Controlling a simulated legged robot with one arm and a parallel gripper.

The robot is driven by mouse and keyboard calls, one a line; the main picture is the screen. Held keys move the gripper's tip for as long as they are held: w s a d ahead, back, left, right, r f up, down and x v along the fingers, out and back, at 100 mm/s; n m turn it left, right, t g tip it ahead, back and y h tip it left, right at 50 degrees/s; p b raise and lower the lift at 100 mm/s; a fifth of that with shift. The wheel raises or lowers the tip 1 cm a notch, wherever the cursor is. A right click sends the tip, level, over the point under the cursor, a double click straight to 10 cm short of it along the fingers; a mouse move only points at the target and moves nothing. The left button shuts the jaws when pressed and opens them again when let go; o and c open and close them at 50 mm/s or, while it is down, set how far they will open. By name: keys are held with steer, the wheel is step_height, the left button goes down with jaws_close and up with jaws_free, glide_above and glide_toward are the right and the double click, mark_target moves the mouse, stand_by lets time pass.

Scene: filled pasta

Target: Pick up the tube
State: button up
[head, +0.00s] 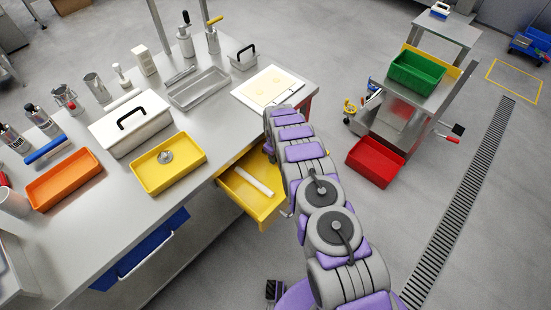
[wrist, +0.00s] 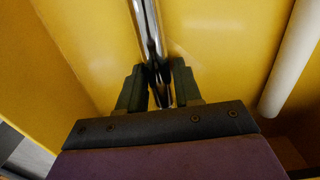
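In the wrist view, a shiny metal tube (wrist: 148,28) runs from the top edge down between the dark fingers of my gripper (wrist: 159,72). A finger stands close on each side of it; I cannot tell whether they press on it. A white cylinder (wrist: 292,62) lies apart at the right. In the head view, this white cylinder (head: 254,180) lies in the open yellow drawer (head: 236,190). My arm hides the drawer's right part, my gripper and the metal tube there. I cannot tell which of the two is the task's tube.
The steel table (head: 220,122) above the drawer holds a yellow tray (head: 148,180), an orange tray (head: 50,190), a white lidded box (head: 150,132) and a cutting board (head: 270,87). A cart (head: 415,105) with green and red bins stands at the right. Open floor lies between.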

steer(key=shift+d, duration=0.15)
jaws_close()
steer(key=shift+r, duration=0.1)
